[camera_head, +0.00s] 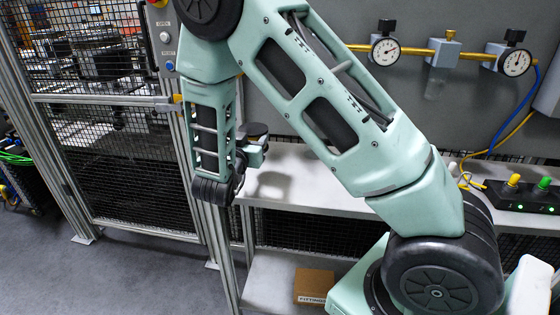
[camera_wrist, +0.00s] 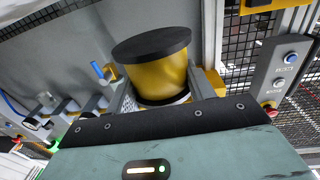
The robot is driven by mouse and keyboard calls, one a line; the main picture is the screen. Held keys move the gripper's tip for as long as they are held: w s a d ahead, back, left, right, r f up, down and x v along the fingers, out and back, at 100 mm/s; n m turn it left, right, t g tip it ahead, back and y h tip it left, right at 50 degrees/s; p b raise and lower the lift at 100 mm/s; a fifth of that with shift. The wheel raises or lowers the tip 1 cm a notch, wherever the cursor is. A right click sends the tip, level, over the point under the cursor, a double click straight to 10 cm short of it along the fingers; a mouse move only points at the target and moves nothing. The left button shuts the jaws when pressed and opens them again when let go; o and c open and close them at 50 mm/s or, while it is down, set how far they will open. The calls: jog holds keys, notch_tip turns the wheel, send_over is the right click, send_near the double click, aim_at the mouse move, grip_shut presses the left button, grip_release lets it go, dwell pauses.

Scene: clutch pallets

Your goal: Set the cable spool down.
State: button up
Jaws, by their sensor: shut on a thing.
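The cable spool (camera_wrist: 158,78) has a yellow body and a black end disc in the wrist view. My gripper (camera_wrist: 162,84) is shut on it, with one finger on each side. The exact gap cannot be told.
A mesh fence (camera_head: 115,160) and its post stand left of the bench. Gauges (camera_head: 385,50) on a yellow pipe run along the back panel. A black box with coloured knobs (camera_head: 520,195) sits at the right. A cardboard box (camera_head: 313,285) is on the lower shelf. The bench's middle looks clear.

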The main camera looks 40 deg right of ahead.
jog(key=shift+f+p, duration=0.35)
jog(key=shift+f, duration=4.05)
jog(key=shift+f, duration=0.2)
jog(key=o, duration=1.3)
jog(key=shift+c, duration=0.2)
jog(key=shift+r, duration=0.1)
